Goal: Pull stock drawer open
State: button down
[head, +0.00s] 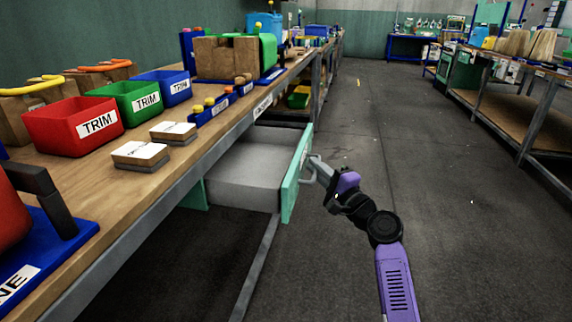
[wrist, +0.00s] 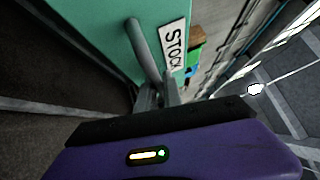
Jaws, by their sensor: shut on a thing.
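The stock drawer (head: 292,185) has a green front and stands pulled out from under the workbench, with its grey inside showing and looking empty. In the wrist view, its green front (wrist: 92,22) carries a white STOCK label (wrist: 174,46) and a grey bar handle (wrist: 143,45). My gripper (head: 316,166) is at the handle on the outer face of the drawer front. In the wrist view, my gripper's fingers (wrist: 158,95) are shut on the handle bar; their tips are partly hidden.
The workbench (head: 195,160) bears red (head: 70,128), green and blue TRIM bins and card stacks (head: 140,154). A grey bench rail (head: 262,262) runs below the drawer. The aisle floor (head: 400,130) is clear to the right, up to another bench (head: 520,100).

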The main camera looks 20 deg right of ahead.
jog(key=s+d, duration=0.4)
jog(key=d, duration=0.2)
jog(key=shift+s, duration=0.25)
jog(key=shift+f, duration=0.1)
jog(key=c, duration=1.5)
grip_release()
jog(key=shift+s, duration=0.1)
jog(key=s, duration=0.2)
jog(key=s+p, duration=0.1)
jog(key=s, duration=0.2)
jog(key=s+d+f, duration=0.1)
jog(key=s, duration=0.1)
jog(key=shift+s+d+p, duration=0.1)
jog(key=shift+s+p, duration=0.1)
jog(key=shift+p, duration=0.15)
jog(key=shift+d, duration=0.1)
